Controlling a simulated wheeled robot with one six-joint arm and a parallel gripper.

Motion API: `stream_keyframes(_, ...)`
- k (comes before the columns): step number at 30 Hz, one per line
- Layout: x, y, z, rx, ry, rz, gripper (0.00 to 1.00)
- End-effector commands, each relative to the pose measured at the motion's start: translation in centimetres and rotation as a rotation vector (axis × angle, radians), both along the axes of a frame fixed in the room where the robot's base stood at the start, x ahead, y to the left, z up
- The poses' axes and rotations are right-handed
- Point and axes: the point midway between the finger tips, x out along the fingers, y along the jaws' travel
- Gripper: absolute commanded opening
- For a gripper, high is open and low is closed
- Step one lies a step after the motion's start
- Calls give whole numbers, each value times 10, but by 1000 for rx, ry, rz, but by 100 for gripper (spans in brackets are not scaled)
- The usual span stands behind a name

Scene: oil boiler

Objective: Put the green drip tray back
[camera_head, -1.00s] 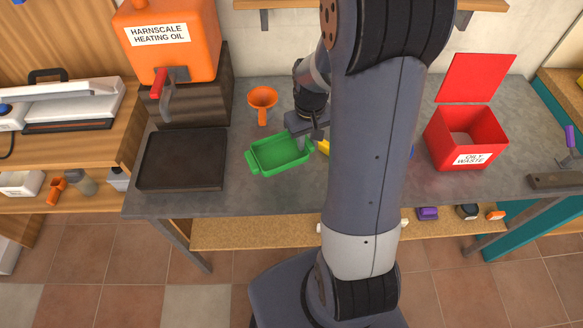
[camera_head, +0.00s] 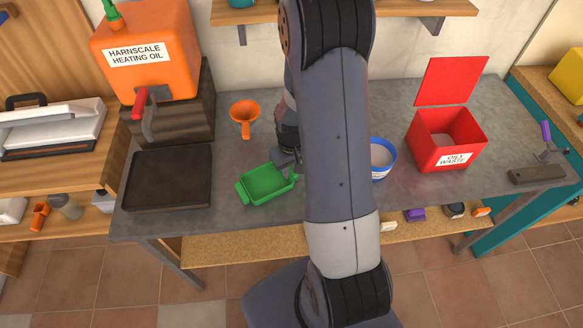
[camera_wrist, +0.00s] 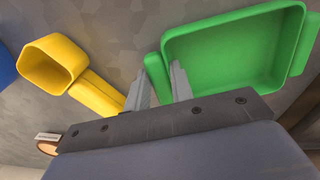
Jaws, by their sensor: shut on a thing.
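The green drip tray (camera_head: 266,186) is at the middle left of the grey bench in the head view, right of a black shallow tray (camera_head: 170,178). It looks upright and empty. Whether it touches the bench I cannot tell. My gripper (camera_head: 291,168) is at the tray's right back corner, partly hidden by my arm. In the wrist view my gripper (camera_wrist: 160,85) is shut on the tab at the near left end of the green drip tray (camera_wrist: 235,48).
An orange oil tank (camera_head: 150,50) stands on a block behind the black tray. An orange funnel (camera_head: 246,118) lies behind the green tray. A yellow scoop (camera_wrist: 55,65) is beside my gripper. A blue-rimmed tub (camera_head: 381,158) and red waste bin (camera_head: 445,140) stand to the right.

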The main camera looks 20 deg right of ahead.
Motion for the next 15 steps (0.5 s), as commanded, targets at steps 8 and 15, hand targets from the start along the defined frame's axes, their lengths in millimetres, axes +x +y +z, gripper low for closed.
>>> stream_keyframes(8, 0, 0, -3, 0, 0, 0, 35)
stream_keyframes(15, 0, 0, -3, 0, 0, 0, 44)
